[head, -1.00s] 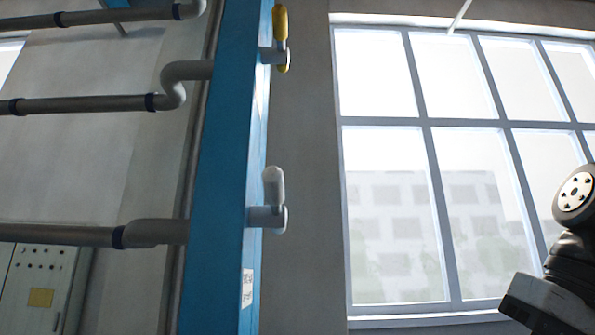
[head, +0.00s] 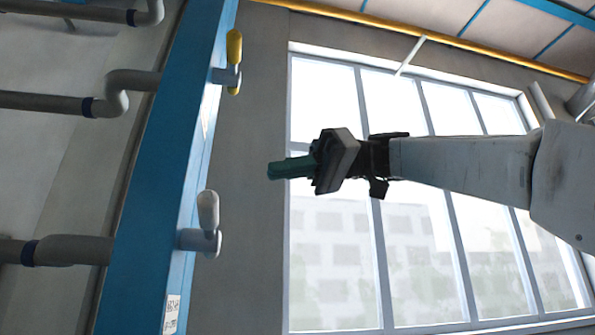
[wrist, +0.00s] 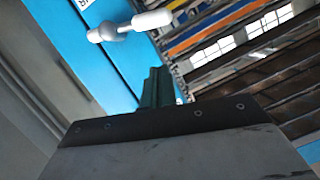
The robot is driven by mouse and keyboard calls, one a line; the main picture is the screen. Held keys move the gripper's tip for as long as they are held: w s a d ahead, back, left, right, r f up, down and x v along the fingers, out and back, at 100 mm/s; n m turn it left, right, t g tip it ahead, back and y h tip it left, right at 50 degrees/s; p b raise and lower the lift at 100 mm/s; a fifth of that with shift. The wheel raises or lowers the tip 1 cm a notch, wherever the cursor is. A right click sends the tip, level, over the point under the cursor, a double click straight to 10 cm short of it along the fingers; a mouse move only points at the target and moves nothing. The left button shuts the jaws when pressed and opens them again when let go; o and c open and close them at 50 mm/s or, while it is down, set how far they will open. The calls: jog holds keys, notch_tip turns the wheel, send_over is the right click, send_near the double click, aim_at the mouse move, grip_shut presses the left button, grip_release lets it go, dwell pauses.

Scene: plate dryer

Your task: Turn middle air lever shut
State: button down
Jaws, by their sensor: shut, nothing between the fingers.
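Two levers stand on the right side of a tall blue post (head: 160,170) in the head view. The upper one is a yellow lever (head: 234,62) and the lower one is a white lever (head: 208,212); both handles point roughly upward, near parallel to the post. I cannot tell for sure which is the middle one. My gripper (head: 278,170) is shut and empty, its green fingers pointing left, right of the post and between the levers in height, apart from both. In the wrist view the fingers (wrist: 156,88) show below a white lever (wrist: 130,27) on the blue surface.
Grey pipes (head: 50,102) run into the post from the left. A large window (head: 340,240) fills the wall behind my arm. A yellow pipe (head: 440,40) crosses near the ceiling. The space between my gripper and the post looks clear.

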jog(key=s+a+f, duration=0.3)
jog(key=a+f, duration=0.2)
jog(key=a, duration=0.1)
jog(key=shift+a, duration=0.2)
jog(key=shift+s, duration=0.15)
